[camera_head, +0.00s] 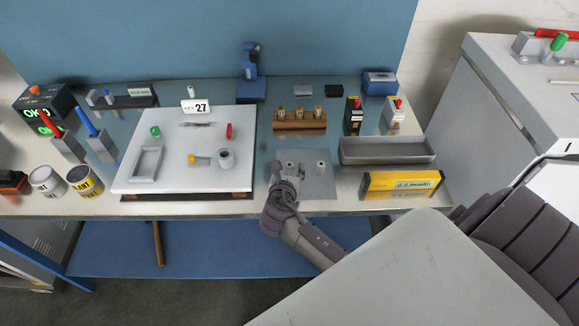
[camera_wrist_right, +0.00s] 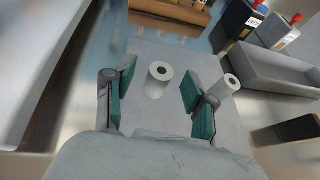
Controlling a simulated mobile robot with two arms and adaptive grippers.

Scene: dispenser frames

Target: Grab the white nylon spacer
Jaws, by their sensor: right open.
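Two white hollow cylinders that look like nylon spacers stand upright on a grey plate (camera_head: 318,190). One spacer (camera_wrist_right: 157,82) stands between the two green-padded fingers of my right gripper (camera_wrist_right: 155,88), with a gap on both sides. In the head view this spacer (camera_head: 289,167) is partly hidden by the gripper (camera_head: 287,172). The other spacer (camera_wrist_right: 228,86) stands just right of the right finger; it also shows in the head view (camera_head: 320,168). My right gripper is open and empty, low over the plate. My left gripper is not in view.
A grey tray (camera_head: 388,160) and a yellow box (camera_head: 401,194) lie to the right. A wooden block with brass pieces (camera_head: 299,128) stands behind the plate. A white board (camera_head: 178,133) with a ring, a frame and small parts is on the left.

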